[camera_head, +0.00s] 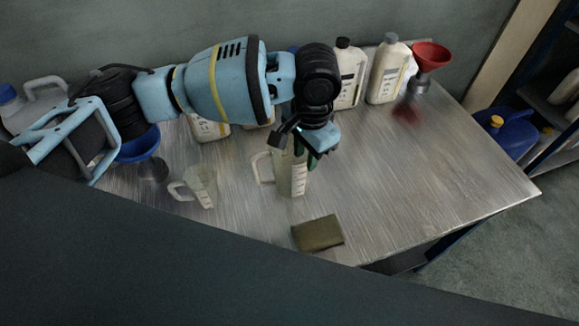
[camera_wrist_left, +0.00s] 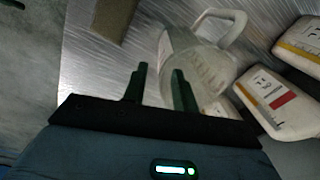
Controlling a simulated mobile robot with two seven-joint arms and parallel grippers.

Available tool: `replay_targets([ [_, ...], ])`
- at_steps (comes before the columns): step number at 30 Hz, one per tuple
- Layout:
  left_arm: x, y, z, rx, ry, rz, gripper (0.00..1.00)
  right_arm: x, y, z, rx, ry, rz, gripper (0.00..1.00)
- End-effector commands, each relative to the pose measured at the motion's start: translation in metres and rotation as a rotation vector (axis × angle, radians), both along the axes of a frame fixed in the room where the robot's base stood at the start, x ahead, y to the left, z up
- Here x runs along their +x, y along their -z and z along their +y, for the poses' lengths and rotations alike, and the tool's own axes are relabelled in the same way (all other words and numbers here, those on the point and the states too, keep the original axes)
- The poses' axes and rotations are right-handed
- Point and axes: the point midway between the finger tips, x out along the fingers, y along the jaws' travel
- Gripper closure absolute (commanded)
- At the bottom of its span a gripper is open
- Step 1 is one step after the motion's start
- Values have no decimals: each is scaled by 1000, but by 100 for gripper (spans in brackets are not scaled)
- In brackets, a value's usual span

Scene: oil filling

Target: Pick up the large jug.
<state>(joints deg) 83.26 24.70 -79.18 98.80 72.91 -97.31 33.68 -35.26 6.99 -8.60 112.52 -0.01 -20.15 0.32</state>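The large jug (camera_head: 298,182) is a clear, marked pitcher standing near the middle of the metal table, with its handle to the left. My left gripper (camera_head: 304,150) is over its top and hides the rim. In the left wrist view, a clear jug (camera_wrist_left: 196,62) with graduation marks lies partly behind the right-hand finger. The two dark fingers (camera_wrist_left: 160,82) are apart with a gap between them. I cannot tell whether they touch the jug. A smaller clear jug (camera_head: 203,186) stands to the left. My right gripper is not in view.
White bottles (camera_head: 385,72) stand along the back, near a red funnel (camera_head: 431,56). A blue funnel (camera_head: 139,147) stands at left. A brown-green pad (camera_head: 318,233) lies near the front edge. The table's right side (camera_head: 455,165) is clear.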

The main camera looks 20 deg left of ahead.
Motion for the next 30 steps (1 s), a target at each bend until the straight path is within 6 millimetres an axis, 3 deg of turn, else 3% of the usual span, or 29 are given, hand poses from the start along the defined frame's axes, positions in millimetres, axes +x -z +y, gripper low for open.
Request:
replay_targets([
  [6, 1, 23, 1, 0, -1, 4, 72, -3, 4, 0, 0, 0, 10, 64],
  [13, 2, 30, 1, 0, -1, 1, 72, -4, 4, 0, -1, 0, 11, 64],
  [22, 6, 70, 1, -2, 0, 1, 72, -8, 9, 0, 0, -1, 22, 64],
  [30, 7, 76, 1, -2, 0, -1, 72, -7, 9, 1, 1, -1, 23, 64],
])
